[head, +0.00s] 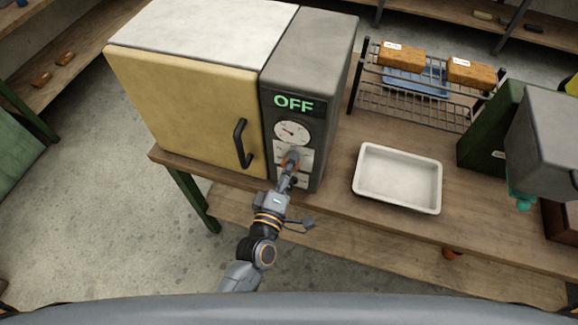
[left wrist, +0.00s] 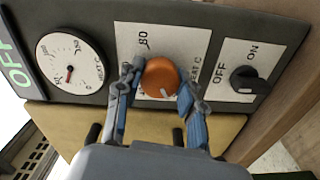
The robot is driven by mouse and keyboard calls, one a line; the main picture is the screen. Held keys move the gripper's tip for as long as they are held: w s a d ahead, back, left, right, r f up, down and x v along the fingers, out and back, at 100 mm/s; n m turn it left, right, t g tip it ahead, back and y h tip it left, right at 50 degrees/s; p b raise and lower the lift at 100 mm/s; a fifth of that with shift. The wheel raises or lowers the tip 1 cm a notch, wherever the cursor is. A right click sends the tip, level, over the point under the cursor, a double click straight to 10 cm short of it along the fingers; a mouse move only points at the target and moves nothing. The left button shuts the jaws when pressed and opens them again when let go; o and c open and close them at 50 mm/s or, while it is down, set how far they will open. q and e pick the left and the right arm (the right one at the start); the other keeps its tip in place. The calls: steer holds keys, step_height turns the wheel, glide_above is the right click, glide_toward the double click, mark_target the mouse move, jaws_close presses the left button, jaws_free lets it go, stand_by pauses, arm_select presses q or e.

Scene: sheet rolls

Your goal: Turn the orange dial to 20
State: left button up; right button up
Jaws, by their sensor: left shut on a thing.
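The orange dial (left wrist: 160,77) sits on a pale scale plate (left wrist: 190,45) on the oven's dark control panel. An "80" shows on the plate; the other scale marks are partly hidden. A small white mark shows near the dial's lower edge in the left wrist view. My left gripper (left wrist: 157,84) has its two fingers on either side of the dial and is shut on it. In the head view the left gripper (head: 289,164) covers most of the dial. My right gripper is in neither view.
The oven (head: 190,95) has a closed yellow door, an OFF display (head: 294,104) and a round gauge (head: 292,132). A black OFF/ON switch (left wrist: 247,80) is beside the dial. A white tray (head: 398,205) and a wire rack (head: 415,110) with brown blocks stand to the right.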

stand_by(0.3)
arm_select(q)
steer(key=o, duration=1.2)
steer(key=v, duration=1.2)
